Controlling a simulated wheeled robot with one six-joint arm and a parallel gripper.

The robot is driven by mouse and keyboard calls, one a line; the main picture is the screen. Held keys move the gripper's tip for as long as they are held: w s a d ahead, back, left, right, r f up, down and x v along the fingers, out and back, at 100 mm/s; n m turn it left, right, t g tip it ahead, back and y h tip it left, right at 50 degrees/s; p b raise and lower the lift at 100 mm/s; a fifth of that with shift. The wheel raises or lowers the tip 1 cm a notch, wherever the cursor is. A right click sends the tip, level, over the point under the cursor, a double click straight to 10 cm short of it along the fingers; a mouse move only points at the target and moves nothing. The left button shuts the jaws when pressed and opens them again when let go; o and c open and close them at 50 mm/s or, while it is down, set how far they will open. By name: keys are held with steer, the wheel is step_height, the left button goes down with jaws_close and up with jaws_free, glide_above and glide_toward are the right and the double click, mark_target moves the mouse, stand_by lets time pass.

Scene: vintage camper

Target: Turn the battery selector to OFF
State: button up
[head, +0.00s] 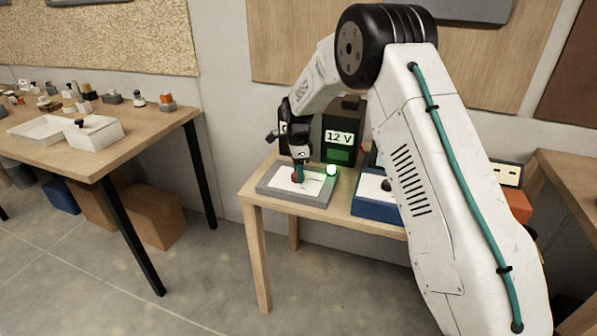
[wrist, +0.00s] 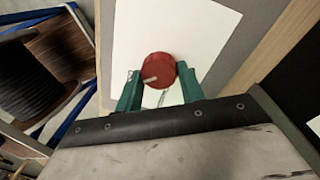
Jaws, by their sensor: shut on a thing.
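The battery selector is a round red knob (wrist: 158,70) with a pale pointer line, on a white plate (wrist: 205,28) set on a grey panel (head: 265,187). In the wrist view the pointer line lies toward the lower left of the knob. My gripper (wrist: 160,80) points at the panel, with its green fingers on both sides of the knob, shut on it. In the head view the knob (head: 295,177) is partly hidden by my gripper (head: 298,170). No OFF mark can be read in either view.
A lit green lamp (head: 331,170) is at the panel's back right corner. A box with a 12 V display (head: 339,137) stands behind. A blue box (head: 376,207) is to the right on the same wooden table (head: 312,210). A workbench (head: 100,150) stands at left.

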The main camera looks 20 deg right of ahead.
steer(key=n, duration=0.6)
steer(key=shift+w+n, duration=0.1)
steer(key=shift+n, duration=0.2)
steer(key=n, duration=0.7)
steer(key=shift+a+h, duration=0.1)
steer(key=shift+h, duration=0.3)
steer(key=n, duration=0.4)
steer(key=shift+t, duration=0.4)
steer(key=n, duration=0.3)
steer(key=shift+a+n, duration=0.1)
steer(key=shift+n, duration=0.2)
steer(key=n, duration=0.6)
steer(key=shift+t, duration=0.3)
steer(key=shift+n, duration=0.4)
steer(key=o, duration=1)
steer(key=shift+c, duration=0.2)
